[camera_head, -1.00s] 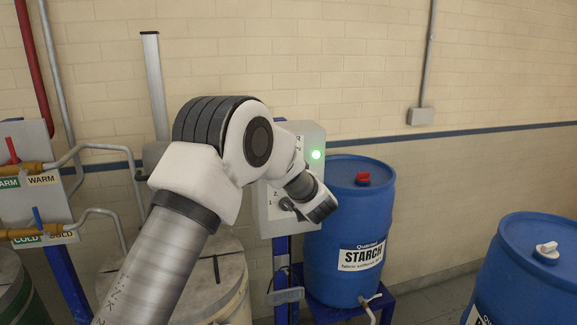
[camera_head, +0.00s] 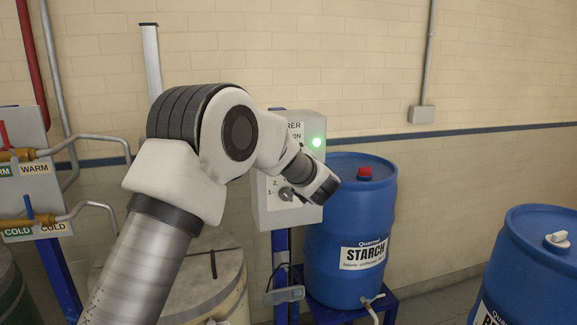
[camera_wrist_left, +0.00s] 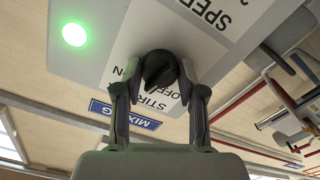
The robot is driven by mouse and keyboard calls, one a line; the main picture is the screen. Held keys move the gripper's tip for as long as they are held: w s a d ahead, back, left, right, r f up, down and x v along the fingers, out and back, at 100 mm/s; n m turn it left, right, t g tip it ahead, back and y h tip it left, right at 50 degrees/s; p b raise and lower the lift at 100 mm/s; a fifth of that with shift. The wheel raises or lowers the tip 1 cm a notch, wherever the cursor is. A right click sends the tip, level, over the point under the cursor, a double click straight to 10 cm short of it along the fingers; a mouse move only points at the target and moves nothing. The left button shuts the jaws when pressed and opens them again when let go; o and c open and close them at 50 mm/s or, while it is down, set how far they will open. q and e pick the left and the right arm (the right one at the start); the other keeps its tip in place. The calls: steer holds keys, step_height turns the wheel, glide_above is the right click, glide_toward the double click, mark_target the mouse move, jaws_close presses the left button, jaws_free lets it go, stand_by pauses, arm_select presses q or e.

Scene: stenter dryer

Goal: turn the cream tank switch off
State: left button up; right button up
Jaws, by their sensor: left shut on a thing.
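A dark round switch knob (camera_wrist_left: 160,68) sits on a pale control box (camera_head: 312,116), beside a white label reading STIRRER, OFF and ON. My left gripper (camera_wrist_left: 160,82) has its two fingers closed on both sides of this knob in the wrist view. In the head view my left arm covers much of the box, and the fingers and that knob are hidden behind it. A green lamp (camera_head: 318,142) on the box is lit, and the lamp shows in the wrist view too (camera_wrist_left: 75,34). A cream tank (camera_head: 232,290) stands below the arm. My right gripper is not in view.
A blue STARCH drum (camera_head: 350,225) stands on a blue stand right of the box. Another blue drum (camera_head: 525,270) is at the right edge. Warm and cold pipes with taps (camera_head: 40,220) are at the left. A dark knob (camera_head: 286,194) is lower on the box.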

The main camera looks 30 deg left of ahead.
arm_select(q)
steer(key=shift+n+b, duration=6.05)
steer(key=shift+n, duration=0.25)
steer(key=o, duration=1.1)
steer(key=shift+o, duration=0.2)
steer(key=v, duration=1.2)
